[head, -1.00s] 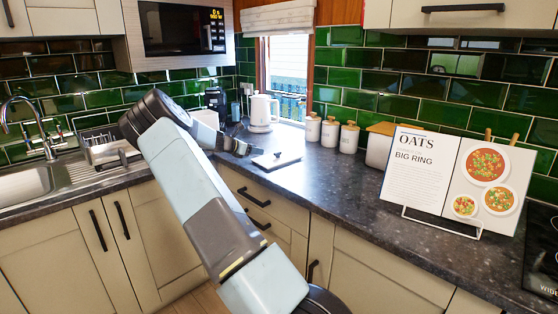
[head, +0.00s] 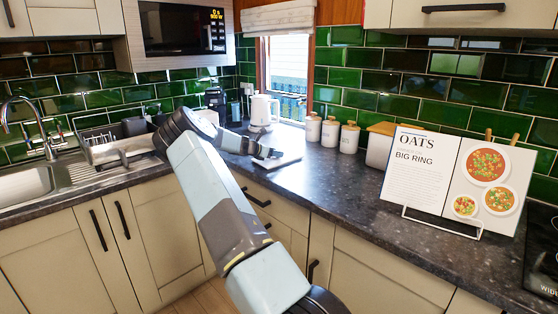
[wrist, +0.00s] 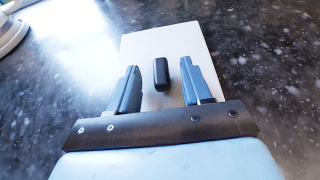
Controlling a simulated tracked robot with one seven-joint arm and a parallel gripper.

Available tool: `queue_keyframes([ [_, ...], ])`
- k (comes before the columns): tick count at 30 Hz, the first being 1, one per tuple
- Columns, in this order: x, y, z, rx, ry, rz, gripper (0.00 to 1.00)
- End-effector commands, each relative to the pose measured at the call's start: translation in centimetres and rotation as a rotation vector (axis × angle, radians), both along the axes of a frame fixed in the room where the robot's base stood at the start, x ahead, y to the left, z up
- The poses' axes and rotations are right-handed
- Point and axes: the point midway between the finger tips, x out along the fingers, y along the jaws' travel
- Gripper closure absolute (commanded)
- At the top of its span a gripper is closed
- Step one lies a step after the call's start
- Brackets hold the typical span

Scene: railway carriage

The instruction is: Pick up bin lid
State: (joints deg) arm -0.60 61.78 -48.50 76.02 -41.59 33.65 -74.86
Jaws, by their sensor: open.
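The bin lid (wrist: 185,42) is a flat white panel with a small black handle (wrist: 160,74) in its middle. It lies on the dark speckled worktop. In the head view the lid (head: 284,161) is near the corner, partly behind my gripper (head: 266,152). In the wrist view my gripper (wrist: 160,84) is open, with one finger on each side of the handle. Gaps show between the handle and both fingers. I cannot tell the exact height of the fingertips above the lid.
A white kettle (head: 263,110) stands behind the lid by the window. White canisters (head: 330,133) line the wall to the right. A recipe book (head: 450,178) on a stand is further right. A dish rack (head: 115,148) and sink (head: 25,183) are on the left. The worktop before the canisters is clear.

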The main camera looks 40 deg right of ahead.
Motion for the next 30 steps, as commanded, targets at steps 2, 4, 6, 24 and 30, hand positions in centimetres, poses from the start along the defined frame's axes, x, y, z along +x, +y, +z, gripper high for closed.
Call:
queue_keyframes([
  [2, -0.03, -0.97, -0.39, -0.001, -0.001, -0.001, 0.51],
  [4, -0.03, -1.38, -0.61, 0.000, -0.001, -0.001, 0.51],
  [6, 0.01, -1.48, -0.64, 0.000, -0.001, 0.000, 0.51],
  [24, -0.01, -1.46, -0.60, 0.000, -0.001, 0.000, 0.94],
  [30, -0.01, -1.46, -0.58, 0.000, -0.001, 0.000, 1.00],
])
